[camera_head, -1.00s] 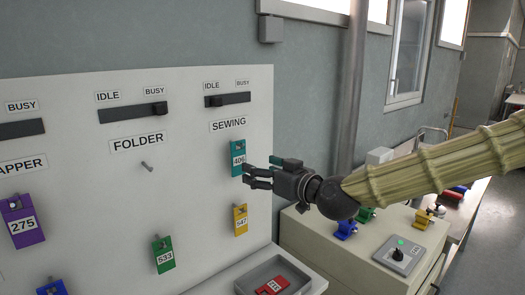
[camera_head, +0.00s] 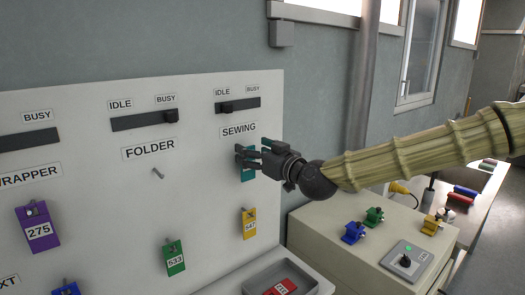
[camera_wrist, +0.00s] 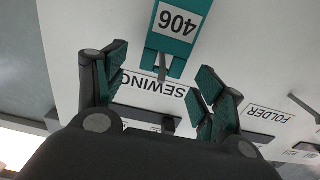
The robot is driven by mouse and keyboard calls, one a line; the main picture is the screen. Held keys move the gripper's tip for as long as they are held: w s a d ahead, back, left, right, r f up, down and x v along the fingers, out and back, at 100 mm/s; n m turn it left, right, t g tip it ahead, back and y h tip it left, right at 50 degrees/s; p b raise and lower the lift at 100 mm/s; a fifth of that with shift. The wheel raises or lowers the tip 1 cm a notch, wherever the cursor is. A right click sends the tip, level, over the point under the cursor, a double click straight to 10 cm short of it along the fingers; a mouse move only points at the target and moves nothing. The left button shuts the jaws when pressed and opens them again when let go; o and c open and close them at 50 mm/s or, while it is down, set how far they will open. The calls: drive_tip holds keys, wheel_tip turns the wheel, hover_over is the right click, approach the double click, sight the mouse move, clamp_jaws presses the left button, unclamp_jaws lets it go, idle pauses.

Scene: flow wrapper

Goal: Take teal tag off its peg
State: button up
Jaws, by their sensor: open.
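The teal tag (camera_head: 247,174) hangs on its peg under the SEWING label on the white board, mostly hidden behind my gripper in the head view. In the wrist view the teal tag (camera_wrist: 176,30) shows upside down with the number 406, and its peg (camera_wrist: 162,68) sticks out through its end. My gripper (camera_head: 246,157) is at the tag's upper part. In the wrist view my gripper (camera_wrist: 160,85) is open, with its fingers apart on either side of the peg end of the tag. I cannot tell whether a finger touches it.
A yellow tag (camera_head: 249,224) hangs below, with a green tag (camera_head: 175,258) and a purple tag (camera_head: 38,227) to the left. The FOLDER peg (camera_head: 158,173) is bare. A grey tray (camera_head: 308,272) with a red tag (camera_head: 281,288) sits below the board.

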sight(240, 142)
drive_tip(key=shift+p+x, duration=0.5)
drive_tip(key=shift+x, duration=1.05)
drive_tip(key=c, duration=1.1)
drive_tip(key=shift+r, duration=0.45)
drive_tip(key=shift+s+d, duration=0.15)
drive_tip(key=shift+s, duration=0.05)
drive_tip(key=shift+b+v, duration=0.5)
drive_tip(key=shift+v, duration=3.75)
